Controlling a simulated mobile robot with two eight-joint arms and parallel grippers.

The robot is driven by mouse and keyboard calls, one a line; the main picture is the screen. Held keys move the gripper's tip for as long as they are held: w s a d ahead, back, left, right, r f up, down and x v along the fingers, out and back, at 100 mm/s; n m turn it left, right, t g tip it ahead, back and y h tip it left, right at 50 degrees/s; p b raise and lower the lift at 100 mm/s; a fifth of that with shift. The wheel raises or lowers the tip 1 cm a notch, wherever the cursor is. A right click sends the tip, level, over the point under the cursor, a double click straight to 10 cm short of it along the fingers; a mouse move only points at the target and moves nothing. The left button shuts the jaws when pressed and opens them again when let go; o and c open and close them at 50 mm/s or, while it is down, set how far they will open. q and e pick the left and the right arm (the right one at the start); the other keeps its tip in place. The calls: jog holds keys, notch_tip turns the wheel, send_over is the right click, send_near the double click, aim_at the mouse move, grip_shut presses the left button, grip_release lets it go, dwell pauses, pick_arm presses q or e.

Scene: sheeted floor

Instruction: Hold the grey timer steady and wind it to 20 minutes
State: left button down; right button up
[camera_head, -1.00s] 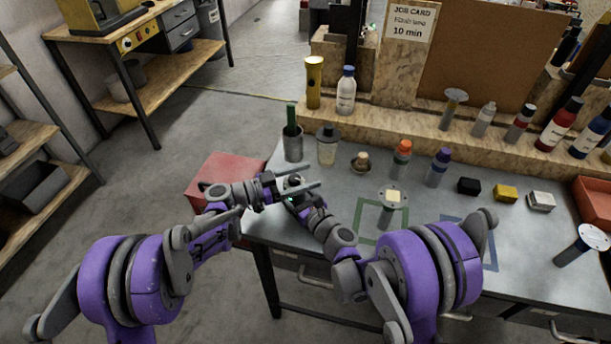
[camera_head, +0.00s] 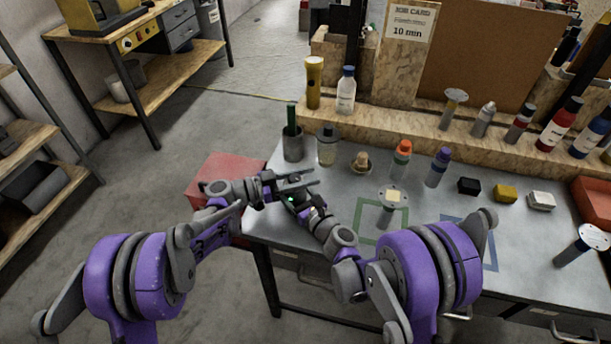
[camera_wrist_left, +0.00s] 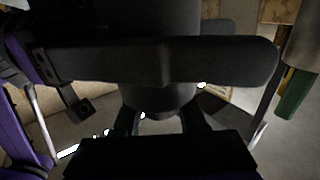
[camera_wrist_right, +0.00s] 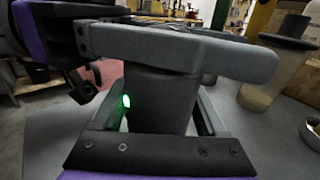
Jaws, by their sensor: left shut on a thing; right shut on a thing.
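The grey timer shows in the right wrist view as a dark grey upright body (camera_wrist_right: 160,100) with a green light on its side. In the left wrist view its dark rounded body (camera_wrist_left: 160,97) fills the middle. My left gripper (camera_head: 293,181) is shut on its upper part. My right gripper (camera_head: 300,199) is shut on its body, just below and in front of the left one. In the head view the grippers hide most of the timer. Its dial and setting cannot be read.
A job card (camera_head: 409,22) reads 10 min. A cup with a green-handled tool (camera_head: 292,147), a lidded jar (camera_head: 327,147) and a small knobbed item (camera_head: 361,161) stand just behind the grippers. A red box (camera_head: 217,170) is left of the bench. Several bottles and blocks stand to the right.

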pick_arm(q)
jog(key=shift+s+m+g+h, duration=0.15)
jog(key=shift+m+g, duration=0.5)
jog(key=shift+g, duration=0.35)
jog(key=shift+s+m+g+h, duration=0.15)
jog(key=shift+m+g, duration=0.5)
jog(key=shift+g, duration=0.35)
jog(key=shift+c, duration=2.2)
grip_release()
jog(key=a, duration=1.2)
jog(key=shift+s, duration=0.25)
